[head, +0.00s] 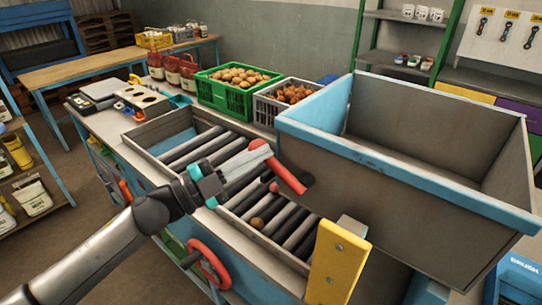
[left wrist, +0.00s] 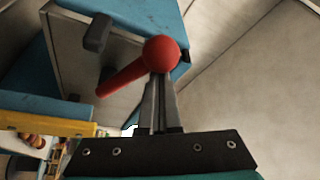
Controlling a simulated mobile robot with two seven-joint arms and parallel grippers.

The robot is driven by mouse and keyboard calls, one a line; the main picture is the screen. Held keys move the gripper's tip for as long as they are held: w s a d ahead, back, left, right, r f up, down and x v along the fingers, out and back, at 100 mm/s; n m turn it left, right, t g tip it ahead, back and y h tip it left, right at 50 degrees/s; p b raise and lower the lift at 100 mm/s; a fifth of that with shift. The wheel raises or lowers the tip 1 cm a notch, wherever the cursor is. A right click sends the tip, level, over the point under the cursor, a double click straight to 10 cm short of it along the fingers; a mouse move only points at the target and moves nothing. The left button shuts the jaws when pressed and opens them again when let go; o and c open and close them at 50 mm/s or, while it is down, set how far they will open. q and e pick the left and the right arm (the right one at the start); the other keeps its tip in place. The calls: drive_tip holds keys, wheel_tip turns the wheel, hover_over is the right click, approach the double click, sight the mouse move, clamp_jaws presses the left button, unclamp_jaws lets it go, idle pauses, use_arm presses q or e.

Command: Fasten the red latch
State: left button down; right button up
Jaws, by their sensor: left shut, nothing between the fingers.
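The red latch (head: 289,176) is a short lever on the near side of the large grey hopper with blue edges (head: 400,165). Its arm slopes up and left from a dark mount to a knob. In the left wrist view the latch's round red knob (left wrist: 161,54) is close ahead, its arm running down and left. My left gripper (head: 262,155) is shut and empty, its fingertips at the knob; I cannot tell whether they touch it. The shut fingers also show in the left wrist view (left wrist: 158,100), below the knob. My right gripper is not in view.
A roller bed (head: 280,222) with a few loose round items lies below my left gripper. A yellow bolted plate (head: 337,264) stands in front, near a red handwheel (head: 208,262). Green (head: 235,98) and grey (head: 264,107) crates of produce stand behind.

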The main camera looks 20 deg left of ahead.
use_arm(q)
drive_tip(key=shift+w+a+f+n+t+y+b, duration=0.1)
drive_tip(key=shift+a+f+n+t+y+b, duration=0.15)
drive_tip(key=shift+f+n+t, duration=0.55)
drive_tip(key=shift+w+a+f+n+t+y+b, duration=0.15)
drive_tip(key=shift+f+n, duration=0.3)
drive_tip(key=shift+n, duration=0.8)
drive_tip(key=shift+a+f+n+t+y+b, duration=0.2)
drive_tip(key=shift+a+f+n+t+b, duration=0.15)
drive_tip(key=shift+f+n, duration=0.5)
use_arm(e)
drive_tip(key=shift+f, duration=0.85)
use_arm(q)
drive_tip(key=shift+r+n, duration=0.2)
drive_tip(key=shift+n, duration=0.1)
